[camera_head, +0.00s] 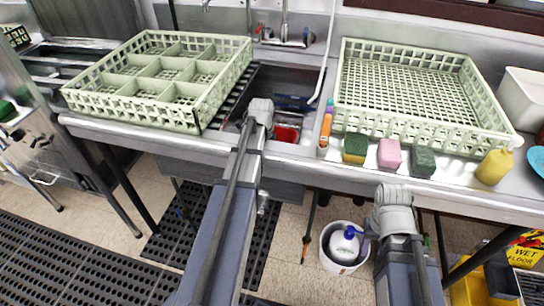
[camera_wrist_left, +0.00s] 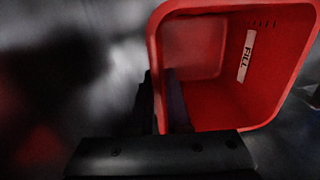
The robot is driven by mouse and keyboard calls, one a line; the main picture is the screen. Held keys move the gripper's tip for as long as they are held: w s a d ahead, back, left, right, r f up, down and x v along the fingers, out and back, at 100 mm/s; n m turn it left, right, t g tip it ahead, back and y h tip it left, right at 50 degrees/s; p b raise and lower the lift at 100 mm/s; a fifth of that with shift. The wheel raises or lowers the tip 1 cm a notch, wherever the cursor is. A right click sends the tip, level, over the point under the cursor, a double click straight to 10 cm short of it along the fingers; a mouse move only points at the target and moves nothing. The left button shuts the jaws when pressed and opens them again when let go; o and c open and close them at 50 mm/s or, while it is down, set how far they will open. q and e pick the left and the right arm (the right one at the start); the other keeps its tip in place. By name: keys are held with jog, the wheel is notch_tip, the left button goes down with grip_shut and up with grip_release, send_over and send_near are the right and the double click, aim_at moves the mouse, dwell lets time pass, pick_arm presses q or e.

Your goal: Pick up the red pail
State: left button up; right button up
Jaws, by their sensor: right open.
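The red pail (camera_head: 287,132) is in the sink, partly hidden behind my left wrist in the head view. The left wrist view shows the open red pail (camera_wrist_left: 235,60) close up, with a white "FILL" label on its inner wall. My left gripper (camera_wrist_left: 162,103) has its dark fingers at the pail's near-left wall, one inside and one outside. I cannot tell whether they press on it. My right gripper (camera_head: 366,238) is open, low in front of the counter, mostly hidden by its wrist and away from the pail.
A divided pale green rack (camera_head: 193,121) stands left of the sink, and an open rack (camera_head: 345,120) stands right. Sponges, including a pink one (camera_head: 389,154), and a yellow bottle (camera_head: 493,167) line the front edge. A white bucket (camera_head: 327,262) stands on the floor.

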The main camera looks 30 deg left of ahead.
pick_arm(q)
grip_shut()
jog(key=shift+r, duration=0.15)
